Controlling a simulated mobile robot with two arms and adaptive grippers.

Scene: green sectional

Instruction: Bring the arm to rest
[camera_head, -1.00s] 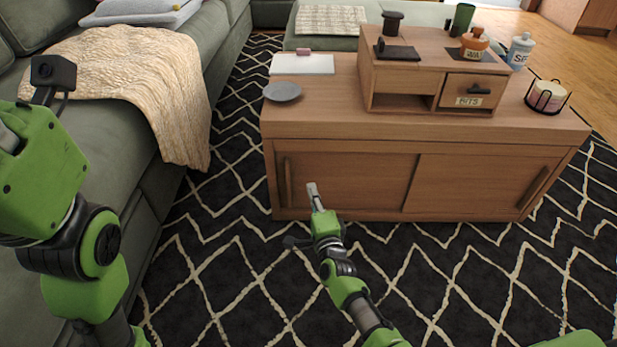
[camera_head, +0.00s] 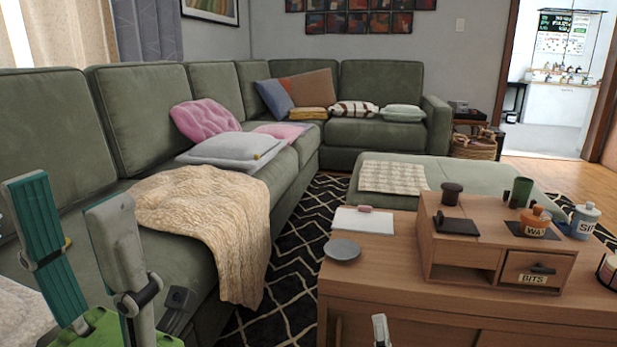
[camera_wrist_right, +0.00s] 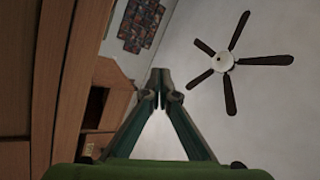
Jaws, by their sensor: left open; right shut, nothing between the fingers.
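My left gripper (camera_head: 84,250) stands large at the lower left of the head view, in front of the green sofa. Its two fingers point up and are apart, with nothing between them. My right gripper (camera_head: 381,328) shows only as a small grey tip at the bottom edge of the head view, before the front of the wooden cabinet. In the right wrist view its two fingers (camera_wrist_right: 161,80) meet at the tips with nothing between them. That view looks upward to a ceiling fan (camera_wrist_right: 226,61), with wood panels at the left.
The wooden cabinet (camera_head: 345,290) fills the lower right. It bears a grey plate (camera_head: 342,249), a white board (camera_head: 363,222) and a small drawer unit (camera_head: 460,263) with jars. The sofa (camera_head: 60,115) with a cream blanket (camera_head: 205,215) is at left. Patterned rug (camera_head: 300,235) lies between them.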

